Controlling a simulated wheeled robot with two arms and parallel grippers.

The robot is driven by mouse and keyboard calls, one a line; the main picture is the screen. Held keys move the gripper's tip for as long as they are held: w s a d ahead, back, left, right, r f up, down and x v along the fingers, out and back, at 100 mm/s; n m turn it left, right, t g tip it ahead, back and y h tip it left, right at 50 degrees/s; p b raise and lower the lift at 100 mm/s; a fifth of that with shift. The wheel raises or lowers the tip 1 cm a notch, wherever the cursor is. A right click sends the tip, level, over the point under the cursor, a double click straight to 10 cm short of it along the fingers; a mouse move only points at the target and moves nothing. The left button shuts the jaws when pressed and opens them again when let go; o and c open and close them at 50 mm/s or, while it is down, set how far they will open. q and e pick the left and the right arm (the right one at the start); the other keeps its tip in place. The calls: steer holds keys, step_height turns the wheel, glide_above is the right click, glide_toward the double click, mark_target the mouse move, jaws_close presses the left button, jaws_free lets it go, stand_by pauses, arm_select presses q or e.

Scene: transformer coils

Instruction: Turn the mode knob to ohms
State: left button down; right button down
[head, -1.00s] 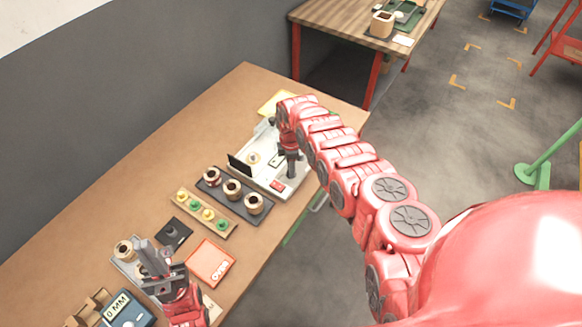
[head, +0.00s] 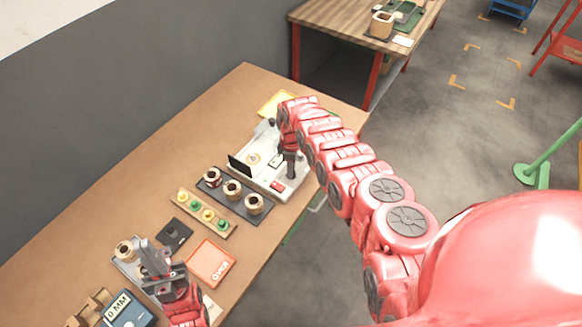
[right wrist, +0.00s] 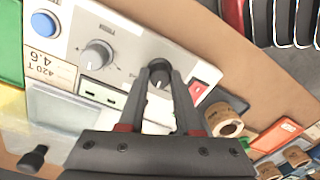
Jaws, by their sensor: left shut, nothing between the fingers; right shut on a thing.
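A white instrument (head: 262,180) with a raised dark screen stands on the brown table. In the right wrist view its panel (right wrist: 130,45) carries a dark knob with a pale pointer line (right wrist: 160,70) and a larger grey knob (right wrist: 97,55) to its left. My right gripper (head: 290,174) reaches down onto the panel; in the right wrist view its fingertips (right wrist: 160,78) are shut on the dark knob from both sides. The lettering by the knobs is too small to read. My left gripper (head: 148,245) is shut and empty above the table's near left part.
A red rocker switch (right wrist: 197,90) sits right of the held knob, a blue button (right wrist: 44,24) at the panel's left end. A dark tray with coils (head: 245,205), a strip of coloured pieces (head: 196,214), an orange tray (head: 210,262) and a blue meter (head: 125,312) also stand on the table.

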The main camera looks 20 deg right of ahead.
steer(key=m, duration=0.3)
steer(key=shift+s+m+p, duration=0.1)
steer(key=shift+m+p, duration=0.3)
steer(key=shift+m, duration=1.1)
steer(key=shift+m+p, duration=0.35)
steer(key=shift+m, duration=0.55)
steer(key=c, duration=0.6)
jaws_free()
